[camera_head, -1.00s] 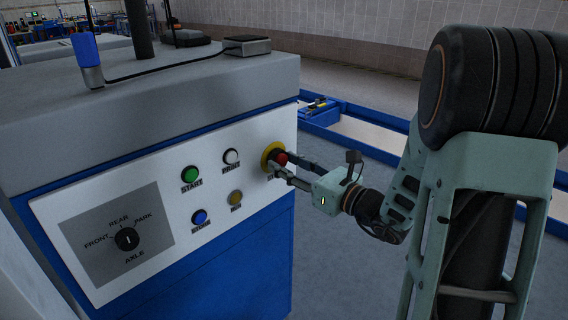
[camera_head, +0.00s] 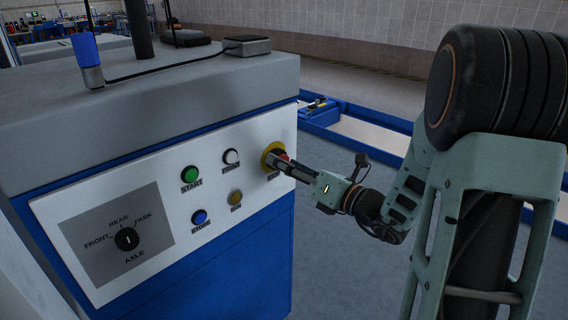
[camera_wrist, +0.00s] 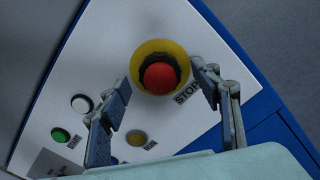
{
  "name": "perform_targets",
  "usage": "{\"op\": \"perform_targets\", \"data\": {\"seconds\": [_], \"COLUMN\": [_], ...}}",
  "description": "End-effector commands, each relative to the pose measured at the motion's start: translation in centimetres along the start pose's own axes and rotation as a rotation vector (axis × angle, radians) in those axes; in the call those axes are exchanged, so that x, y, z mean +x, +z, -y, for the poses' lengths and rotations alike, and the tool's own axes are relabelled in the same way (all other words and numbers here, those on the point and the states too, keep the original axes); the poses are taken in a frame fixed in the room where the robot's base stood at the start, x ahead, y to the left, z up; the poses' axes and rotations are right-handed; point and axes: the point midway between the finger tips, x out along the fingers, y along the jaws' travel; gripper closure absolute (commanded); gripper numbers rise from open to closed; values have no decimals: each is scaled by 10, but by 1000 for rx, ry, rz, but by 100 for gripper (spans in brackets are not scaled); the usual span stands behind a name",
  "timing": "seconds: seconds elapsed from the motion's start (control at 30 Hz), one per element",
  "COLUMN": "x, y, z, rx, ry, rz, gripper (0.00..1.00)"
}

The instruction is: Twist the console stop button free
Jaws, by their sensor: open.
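The red stop button (camera_wrist: 160,77) sits in a yellow ring on the white console panel, with the word STOP beside it. In the head view the stop button (camera_head: 279,155) is partly hidden behind my gripper (camera_head: 278,160). In the wrist view my gripper (camera_wrist: 163,85) is open, one finger to the left and one to the right of the button. A gap shows between each finger and the red cap. Whether the fingertips touch the yellow ring or panel I cannot tell.
The panel also has a green button (camera_head: 190,174), a white button (camera_head: 231,156), a blue button (camera_head: 199,217), a yellow button (camera_head: 235,197) and a black axle knob (camera_head: 126,239). A blue rail frame (camera_head: 320,125) lies behind. Open floor is right of the console.

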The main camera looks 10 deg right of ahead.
Motion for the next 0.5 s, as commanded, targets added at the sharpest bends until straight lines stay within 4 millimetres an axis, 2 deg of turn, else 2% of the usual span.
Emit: {"op": "perform_targets", "data": {"seconds": [0.33, 0.5], "x": [-1, -12], "y": [0, 1], "z": [0, 1], "rx": [-1, 0], "ry": [0, -4], "rz": [0, 0], "gripper": [42, 42]}}
